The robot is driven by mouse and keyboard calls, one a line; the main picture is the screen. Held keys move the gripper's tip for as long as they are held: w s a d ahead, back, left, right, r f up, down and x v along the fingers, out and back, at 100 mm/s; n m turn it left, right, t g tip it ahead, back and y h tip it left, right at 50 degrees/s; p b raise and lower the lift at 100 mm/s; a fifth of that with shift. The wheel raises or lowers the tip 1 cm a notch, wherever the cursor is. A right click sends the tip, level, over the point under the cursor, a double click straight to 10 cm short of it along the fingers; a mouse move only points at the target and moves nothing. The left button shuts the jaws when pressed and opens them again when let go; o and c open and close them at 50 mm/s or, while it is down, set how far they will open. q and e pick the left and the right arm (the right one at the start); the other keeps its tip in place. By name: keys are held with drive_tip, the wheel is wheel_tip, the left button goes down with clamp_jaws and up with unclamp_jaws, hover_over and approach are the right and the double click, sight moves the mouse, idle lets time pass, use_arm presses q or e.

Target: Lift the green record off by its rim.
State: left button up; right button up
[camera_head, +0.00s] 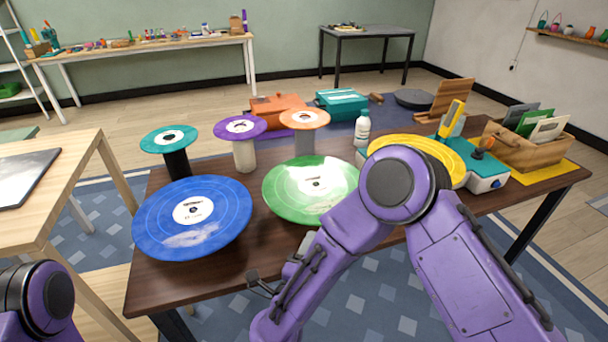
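The green record (305,186) is a large disc with a pale label, near the middle of the dark table. It looks raised and roughly level; a pale part (306,243) below its front edge may be its support. My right arm crosses in front of its right edge and bends down toward the table's front. A small dark part (262,284) beside the forearm, below the record and apart from it in the picture, may be my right gripper's tip; its opening cannot be made out. My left arm shows only at the lower left corner, its gripper out of view.
A large blue record (192,216) sits close at left. Behind are smaller teal (169,138), purple (240,127) and orange (305,118) discs on posts. At right are a yellow disc (440,152), a white bottle (362,129) and a wooden crate (535,150).

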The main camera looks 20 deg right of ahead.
sight(325, 212)
drive_tip(key=shift+w+d+r+m+h, duration=0.25)
drive_tip(key=shift+w+d+r+m, duration=0.05)
drive_tip(key=shift+w, duration=0.2)
drive_tip(key=shift+w+d+r+m+h, duration=0.25)
drive_tip(key=shift+w+m, duration=0.05)
drive_tip(key=shift+w, duration=0.15)
drive_tip(key=p+x, duration=0.2)
drive_tip(key=x, duration=0.5)
drive_tip(key=shift+w+d+r, duration=0.1)
drive_tip(key=shift+w+d, duration=0.1)
drive_tip(key=shift+d, duration=0.05)
drive_tip(key=shift+w+d, duration=0.3)
drive_tip(key=shift+d, duration=0.05)
drive_tip(key=shift+a, duration=0.15)
drive_tip(key=shift+c, duration=1.2)
use_arm(q)
drive_tip(key=shift+w+d+r, duration=0.1)
drive_tip(key=shift+w+r, duration=0.1)
drive_tip(key=shift+r, duration=0.4)
drive_tip(key=shift+w+d+r, duration=0.1)
drive_tip(key=shift+w+r, duration=0.1)
drive_tip(key=shift+r, duration=0.35)
use_arm(e)
clamp_jaws()
